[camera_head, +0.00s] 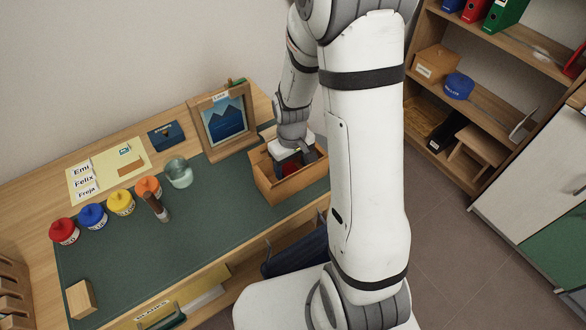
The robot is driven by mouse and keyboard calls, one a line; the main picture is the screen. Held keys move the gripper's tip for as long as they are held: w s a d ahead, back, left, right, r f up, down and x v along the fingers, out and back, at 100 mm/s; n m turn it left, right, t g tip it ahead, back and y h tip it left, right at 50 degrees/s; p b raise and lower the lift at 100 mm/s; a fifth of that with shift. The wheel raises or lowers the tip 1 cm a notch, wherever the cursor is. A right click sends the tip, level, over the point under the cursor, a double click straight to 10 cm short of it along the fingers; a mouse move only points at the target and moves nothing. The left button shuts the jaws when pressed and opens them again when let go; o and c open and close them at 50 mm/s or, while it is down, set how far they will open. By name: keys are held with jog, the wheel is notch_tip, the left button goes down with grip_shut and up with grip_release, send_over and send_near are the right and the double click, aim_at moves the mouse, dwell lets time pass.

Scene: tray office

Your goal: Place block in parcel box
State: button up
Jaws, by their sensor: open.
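A light wooden block (82,299) stands on the near left corner of the desk's green mat, apart from my gripper. My gripper (294,166) is open and points down over an open wooden box (275,195) at the right of the mat. Something dark red (288,171) shows below the gripper inside this box; its shape is mostly hidden, and I cannot tell if the fingers touch it. A brown cardboard box (437,63) with a white label sits on the shelf at the right; the label is too small to read, so I cannot tell which box is the parcel box.
Red (64,231), blue (93,216), yellow (121,202) and orange (148,187) lidded pots line the mat's left side. A glass jar (179,173) and framed picture (224,124) stand behind. A blue cap (459,86) is on the shelf.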

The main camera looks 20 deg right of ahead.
notch_tip(320, 180, up, 10)
jog(key=s+r+m+t, duration=0.2)
jog(key=s+r+m, duration=0.1)
jog(key=s+r, duration=0.8)
jog(key=s, duration=0.3)
jog(key=shift+d+r+m+t, duration=0.2)
jog(key=shift+m+t, duration=0.1)
dwell(0.7)
